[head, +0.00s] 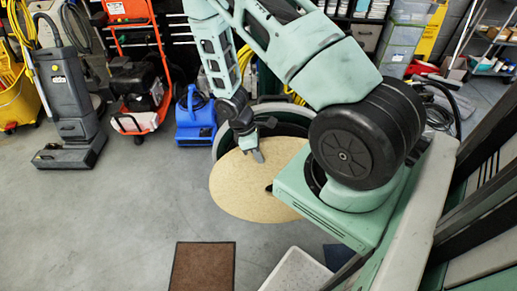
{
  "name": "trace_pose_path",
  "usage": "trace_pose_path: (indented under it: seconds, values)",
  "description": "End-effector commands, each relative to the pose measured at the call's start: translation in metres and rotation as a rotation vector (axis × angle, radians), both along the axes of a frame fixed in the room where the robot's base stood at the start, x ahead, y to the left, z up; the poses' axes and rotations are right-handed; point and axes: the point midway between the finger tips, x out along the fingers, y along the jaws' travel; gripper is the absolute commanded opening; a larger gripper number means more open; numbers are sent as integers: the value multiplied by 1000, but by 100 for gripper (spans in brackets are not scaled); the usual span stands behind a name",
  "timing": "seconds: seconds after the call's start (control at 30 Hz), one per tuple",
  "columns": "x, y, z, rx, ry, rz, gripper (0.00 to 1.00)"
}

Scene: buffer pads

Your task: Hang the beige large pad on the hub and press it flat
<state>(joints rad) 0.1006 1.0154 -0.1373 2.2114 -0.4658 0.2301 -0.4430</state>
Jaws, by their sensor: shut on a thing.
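The beige large pad (238,192) is a flat speckled disc in the middle of the head view, with a small dark centre hole. My gripper (259,156) is shut on the pad near its upper edge and points down. The pad's right part is hidden behind my arm's base. Just behind the pad is a round dark green housing with a pale rim (219,143). The hub itself cannot be made out. I cannot tell whether the pad touches the housing.
A brown mat (203,267) lies on the grey floor in front, with a pale board (297,272) at its right. A blue blower (195,118), an orange-framed machine (135,75) and a grey upright cleaner (68,100) stand behind. The left floor is clear.

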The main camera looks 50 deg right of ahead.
Motion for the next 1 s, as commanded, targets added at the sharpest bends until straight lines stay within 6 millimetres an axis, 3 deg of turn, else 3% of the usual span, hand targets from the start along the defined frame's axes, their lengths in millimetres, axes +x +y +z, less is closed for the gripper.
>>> trace_pose_path:
  seconds: [0.7, 1.0]
  values:
    - [-36, 42, 5, 0, 1, 1, 0]
    - [-42, 48, 6, -1, 0, -2, 0]
